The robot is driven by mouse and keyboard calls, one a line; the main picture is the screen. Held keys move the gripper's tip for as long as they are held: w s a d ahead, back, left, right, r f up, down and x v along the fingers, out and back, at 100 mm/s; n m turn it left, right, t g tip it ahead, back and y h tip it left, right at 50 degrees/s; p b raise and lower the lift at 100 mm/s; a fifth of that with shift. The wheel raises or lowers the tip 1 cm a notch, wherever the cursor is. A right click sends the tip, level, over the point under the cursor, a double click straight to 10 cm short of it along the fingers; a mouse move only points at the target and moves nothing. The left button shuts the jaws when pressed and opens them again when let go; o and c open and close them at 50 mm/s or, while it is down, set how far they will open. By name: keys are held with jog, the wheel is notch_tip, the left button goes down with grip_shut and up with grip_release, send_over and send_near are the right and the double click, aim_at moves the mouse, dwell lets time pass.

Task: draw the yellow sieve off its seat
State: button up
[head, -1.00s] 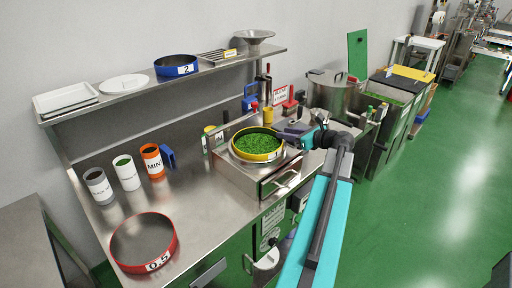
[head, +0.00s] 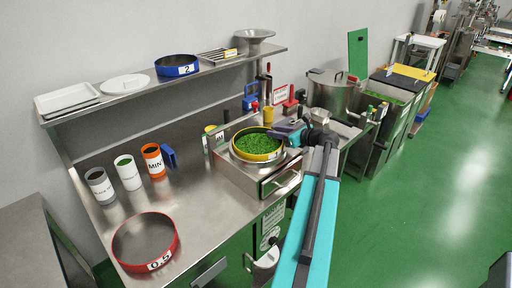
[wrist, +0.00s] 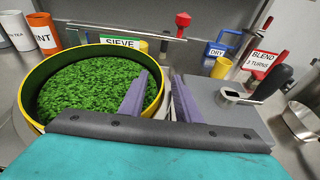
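The yellow sieve (head: 257,155), full of green leaf, sits on the steel sieve station (head: 236,179) in the head view. In the wrist view the sieve (wrist: 37,88) fills the left side. My gripper (head: 286,134) is at the right side of its rim. In the wrist view the purple fingers of my gripper (wrist: 159,76) are apart, the left one over the leaf and the right one outside the sieve. A piece of the yellow rim shows between them. I cannot tell whether either finger touches the rim. The seat under the sieve is hidden.
A red-rimmed sieve (head: 117,247) stands at the bench's front left. White, grey and orange MINT (head: 153,161) canisters stand behind it. A shelf (head: 133,96) with trays and a blue sieve (head: 177,74) runs above. A steel drum (head: 327,91) stands beyond my gripper. The left bench is mostly clear.

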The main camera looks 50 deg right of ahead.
dwell(0.4)
grip_shut()
jog(key=shift+f, duration=0.1)
dwell(0.3)
jog(key=shift+r+b, duration=0.45)
jog(key=shift+r, duration=0.75)
jog(key=d+f+b+v, duration=0.1)
jog(key=v, duration=0.7)
jog(key=d+b+v, duration=0.2)
jog(key=v, duration=0.6)
jog(key=shift+s+f, duration=0.3)
jog(key=shift+f, duration=0.1)
jog(key=shift+r+p, duration=0.5)
jog(key=shift+p, duration=0.15)
